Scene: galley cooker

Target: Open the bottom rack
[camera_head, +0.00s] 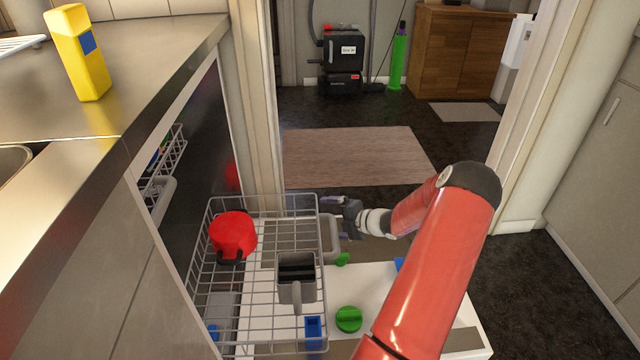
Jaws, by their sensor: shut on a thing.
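The bottom rack (205,285) is a grey wire basket, standing well out of the dishwasher over its lowered white door (375,290). A red pot (233,235) and a grey mug-like container (297,280) sit in it. A light grey handle (331,240) is on the rack's right side. My gripper (343,220) is at this handle and shut on it. The fingertips are small and partly hidden here. My red arm reaches in from the lower right and covers part of the door.
The upper rack (160,180) is inside the dishwasher. A yellow bottle (78,52) stands on the steel counter (140,55). A door frame (520,110) and a grey cabinet (600,130) stand at right. The dark floor (530,290) right of my arm is clear.

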